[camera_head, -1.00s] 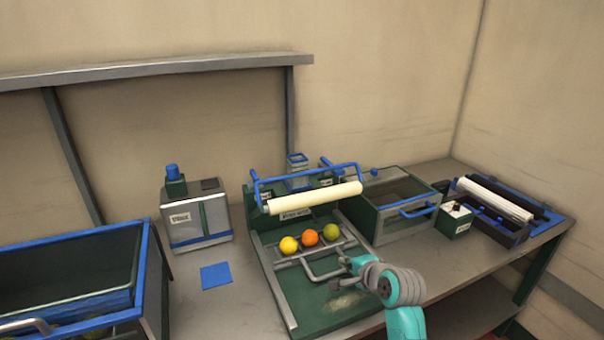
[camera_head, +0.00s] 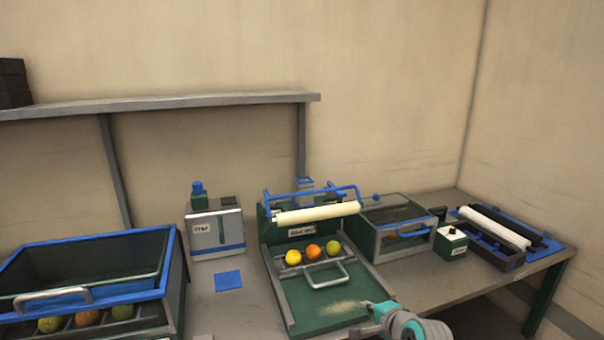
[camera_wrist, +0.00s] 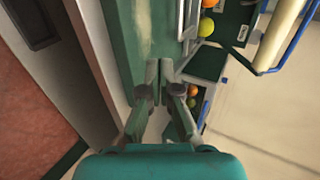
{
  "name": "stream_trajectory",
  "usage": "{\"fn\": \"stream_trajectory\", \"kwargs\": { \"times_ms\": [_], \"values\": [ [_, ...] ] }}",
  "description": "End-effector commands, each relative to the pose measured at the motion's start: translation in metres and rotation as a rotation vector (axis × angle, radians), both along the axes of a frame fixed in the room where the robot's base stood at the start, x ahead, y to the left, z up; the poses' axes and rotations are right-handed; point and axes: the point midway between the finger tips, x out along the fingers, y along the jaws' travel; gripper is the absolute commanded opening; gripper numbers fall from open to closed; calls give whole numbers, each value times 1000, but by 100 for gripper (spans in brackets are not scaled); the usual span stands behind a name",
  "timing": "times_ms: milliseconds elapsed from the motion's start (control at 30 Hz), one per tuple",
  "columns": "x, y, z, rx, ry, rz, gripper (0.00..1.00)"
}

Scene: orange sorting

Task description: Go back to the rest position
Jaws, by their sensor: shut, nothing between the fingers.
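My gripper (camera_wrist: 158,82) is shut and empty in the wrist view, its two fingers together over the green board. In the head view my gripper (camera_head: 372,308) is at the bottom, over the front right part of the green tray board (camera_head: 318,318). A yellow fruit (camera_head: 293,257), an orange fruit (camera_head: 313,251) and a green fruit (camera_head: 333,247) sit in a row on that board, behind a grey handle (camera_head: 326,275). The gripper is apart from the fruits, in front of them.
A cream roller (camera_head: 318,213) on a blue frame stands above the board's back. A blue-rimmed bin (camera_head: 92,300) with fruits below is at left. A grey box (camera_head: 216,235), a drawer box (camera_head: 402,246), a small labelled box (camera_head: 452,243) and a roller tray (camera_head: 512,255) stand on the table.

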Motion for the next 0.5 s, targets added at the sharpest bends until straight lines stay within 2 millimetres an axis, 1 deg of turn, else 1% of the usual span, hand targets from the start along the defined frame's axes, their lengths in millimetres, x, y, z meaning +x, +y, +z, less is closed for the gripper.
{"fn": "stream_trajectory", "kwargs": {
  "times_ms": [33,333,500],
  "values": [
    [-4,0,-5,-5,-1,1,0],
    [-23,0,-30,-48,-21,4,0],
    [-42,-1,-51,-90,-39,7,0]
  ]
}}
